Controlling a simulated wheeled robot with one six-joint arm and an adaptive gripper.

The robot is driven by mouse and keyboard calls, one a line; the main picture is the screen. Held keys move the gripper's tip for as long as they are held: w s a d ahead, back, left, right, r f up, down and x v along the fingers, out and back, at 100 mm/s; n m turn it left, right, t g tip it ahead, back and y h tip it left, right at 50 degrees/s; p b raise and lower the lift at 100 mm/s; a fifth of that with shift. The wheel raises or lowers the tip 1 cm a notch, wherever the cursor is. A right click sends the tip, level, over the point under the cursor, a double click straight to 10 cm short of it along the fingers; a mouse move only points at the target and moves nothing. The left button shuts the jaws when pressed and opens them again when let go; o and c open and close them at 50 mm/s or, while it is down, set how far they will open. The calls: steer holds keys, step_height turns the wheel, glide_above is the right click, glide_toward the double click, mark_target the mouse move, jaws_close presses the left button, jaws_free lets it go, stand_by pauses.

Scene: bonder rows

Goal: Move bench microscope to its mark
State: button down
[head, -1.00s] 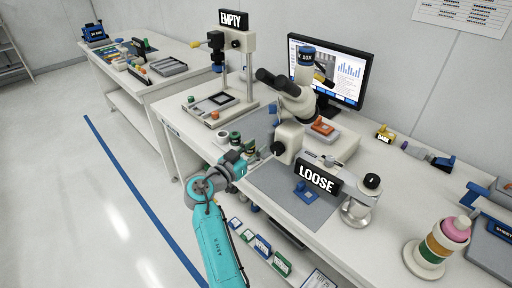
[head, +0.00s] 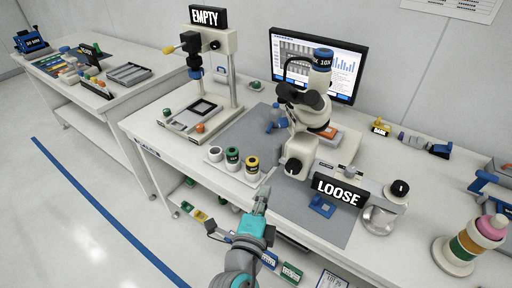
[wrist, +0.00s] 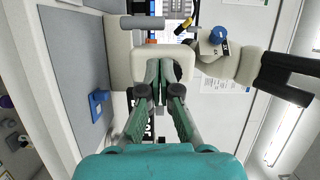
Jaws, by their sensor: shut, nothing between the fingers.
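The bench microscope (head: 299,148) is white with black eyepieces and a blue-ringed top. It stands upright on the middle bench, in front of the monitor. In the wrist view its pale body (wrist: 120,66) lies sideways behind my fingertips, with an eyepiece at the right. My gripper (head: 262,192) is at the bench's front edge, short of the microscope and to its lower left in the head view. In the wrist view my gripper (wrist: 165,72) has its fingers together and empty. I cannot make out a clear mark for the microscope.
Several small pots (head: 232,158) stand left of my gripper. A grey mat (head: 275,205) runs along the bench, with a blue bracket (head: 322,206) on it. A device with a LOOSE sign (head: 339,190) stands to the right. A stand with an EMPTY sign (head: 208,16) is at left.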

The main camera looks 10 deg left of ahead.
glide_toward(280, 147)
steer(key=w, duration=0.7)
steer(key=shift+a+f, duration=0.3)
steer(key=w, duration=0.2)
steer(key=shift+w+d+m, duration=0.3)
steer(key=shift+w, duration=0.05)
steer(key=shift+w+r, duration=0.15)
steer(key=shift+r, duration=0.05)
steer(key=shift+d, duration=0.1)
